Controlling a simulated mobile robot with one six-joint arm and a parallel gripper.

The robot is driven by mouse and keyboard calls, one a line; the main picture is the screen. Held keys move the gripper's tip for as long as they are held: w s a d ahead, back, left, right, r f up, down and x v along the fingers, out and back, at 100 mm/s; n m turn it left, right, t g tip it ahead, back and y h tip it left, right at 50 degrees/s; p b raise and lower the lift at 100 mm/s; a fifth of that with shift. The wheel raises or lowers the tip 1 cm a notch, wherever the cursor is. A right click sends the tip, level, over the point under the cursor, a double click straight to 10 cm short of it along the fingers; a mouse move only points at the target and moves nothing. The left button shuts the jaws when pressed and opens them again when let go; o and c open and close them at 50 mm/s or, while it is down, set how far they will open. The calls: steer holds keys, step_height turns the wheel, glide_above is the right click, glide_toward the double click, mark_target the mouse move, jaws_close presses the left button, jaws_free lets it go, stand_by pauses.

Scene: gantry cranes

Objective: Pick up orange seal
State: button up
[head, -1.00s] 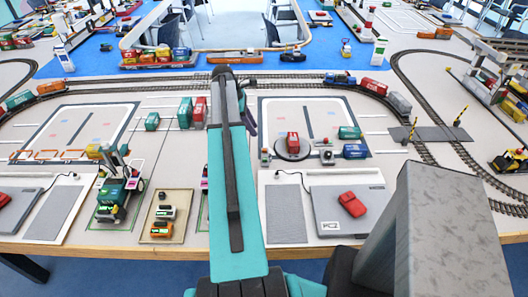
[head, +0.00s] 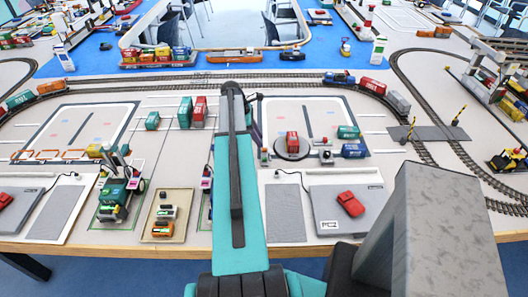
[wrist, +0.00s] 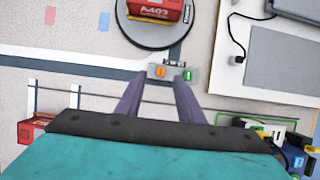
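A small orange piece (wrist: 161,72), which looks like the orange seal, sits on a small grey block (wrist: 174,72) in the wrist view. A green piece (wrist: 187,75) sits beside it on the same block. My gripper (wrist: 158,80) is open, its two purple fingers spread with nothing between them. Its fingertips appear just short of the block, with the orange piece lying between their lines. How high the fingertips are above it I cannot tell. In the head view the block (head: 264,157) is small, left of the turntable, and the orange piece is not clear.
A dark turntable (head: 277,153) bearing a red container (head: 292,141) is close beside the block. A grey pad (head: 338,211) with a red car (head: 351,204) lies nearer me. Green and red containers (head: 199,112) stand left of my arm.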

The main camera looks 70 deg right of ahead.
mark_target(264, 149)
steer(key=shift+f, duration=0.15)
steer(key=shift+p+x, duration=0.9)
steer(key=shift+x, duration=0.3)
steer(key=shift+p+x, duration=0.3)
steer(key=shift+x, duration=1)
steer(key=shift+a, duration=0.15)
steer(key=shift+c, duration=0.2)
jaws_close()
